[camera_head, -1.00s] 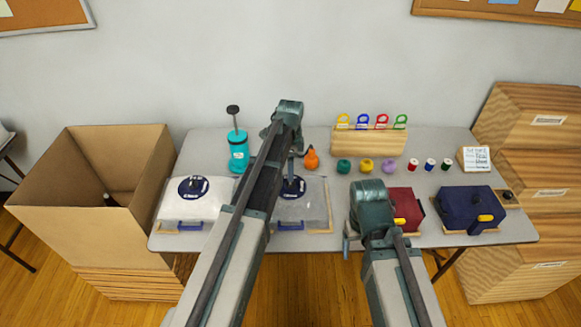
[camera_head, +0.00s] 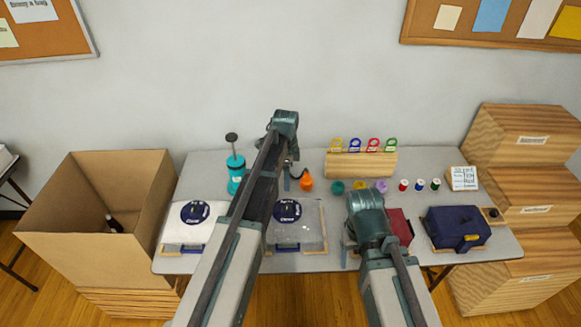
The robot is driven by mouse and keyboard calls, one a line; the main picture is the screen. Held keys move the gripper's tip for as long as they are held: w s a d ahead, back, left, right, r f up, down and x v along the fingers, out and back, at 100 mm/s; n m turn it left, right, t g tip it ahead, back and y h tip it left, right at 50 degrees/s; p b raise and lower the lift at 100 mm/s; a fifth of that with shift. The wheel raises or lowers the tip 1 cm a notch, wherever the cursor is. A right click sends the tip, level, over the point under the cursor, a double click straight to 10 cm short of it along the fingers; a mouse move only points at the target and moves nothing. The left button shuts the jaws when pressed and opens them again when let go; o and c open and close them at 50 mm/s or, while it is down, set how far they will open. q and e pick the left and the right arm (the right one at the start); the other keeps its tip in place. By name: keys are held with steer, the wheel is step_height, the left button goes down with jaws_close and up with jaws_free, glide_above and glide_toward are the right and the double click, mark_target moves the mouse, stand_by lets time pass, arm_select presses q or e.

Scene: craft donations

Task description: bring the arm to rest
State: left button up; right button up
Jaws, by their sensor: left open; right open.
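My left gripper (camera_head: 287,180) hangs from the raised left arm above the table (camera_head: 285,266), in front of the orange bottle and behind the right-hand clear-lidded box. The arm links partly hide it. My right gripper (camera_head: 346,253) is mostly hidden behind my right arm, near the left side of the red box (camera_head: 399,226). Both grippers are open, and I see nothing held in either.
Two lidded boxes (camera_head: 193,224) (camera_head: 297,231), a teal pump bottle (camera_head: 236,174), an orange bottle (camera_head: 306,182), yarn balls (camera_head: 359,186), thread spools (camera_head: 420,185), a wooden rack (camera_head: 358,165) and a navy box (camera_head: 456,229) crowd the table. A carton (camera_head: 75,257) and stacked crates (camera_head: 527,210) flank it.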

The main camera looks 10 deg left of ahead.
arm_select(q)
steer(key=s+d+f+n+b, duration=0.2)
steer(key=s+d+n, duration=0.1)
steer(key=s, duration=0.5)
steer(key=s+d+f+n+b, duration=0.2)
steer(key=s+d+n, duration=0.2)
steer(key=s+d, duration=0.2)
steer(key=s+d+f+n+y+b, duration=0.1)
steer(key=s+d+n, duration=0.3)
steer(key=s, duration=0.6)
steer(key=shift+s+d+f+b, duration=0.3)
steer(key=shift+s+f+b, duration=0.1)
steer(key=shift+b, duration=0.05)
